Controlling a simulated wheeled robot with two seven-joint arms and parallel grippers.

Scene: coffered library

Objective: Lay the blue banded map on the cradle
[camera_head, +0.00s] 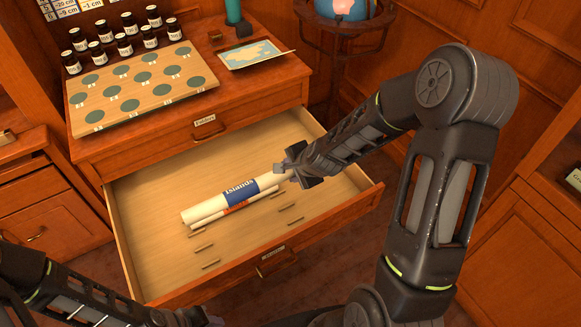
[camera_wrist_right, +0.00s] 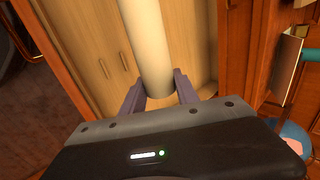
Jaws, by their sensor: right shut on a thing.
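The blue banded map (camera_head: 208,206) is a cream paper roll whose blue band reads "Islands". It is in the open drawer (camera_head: 150,262). My right gripper (camera_head: 287,172) is shut on its right end; the wrist view shows the roll (camera_wrist_right: 150,45) between both fingers (camera_wrist_right: 160,95). A second, thinner roll with an orange band (camera_head: 236,209) lies along its near side, partly hidden by it. I cannot tell whether the two touch. My left gripper (camera_head: 190,318) is at the bottom edge, away from the drawer, its jaws unclear. I cannot make out a cradle.
Short wooden slats (camera_head: 205,247) stand on the drawer floor. A globe on a stand (camera_head: 345,10) is behind. The drawer's left part is clear.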

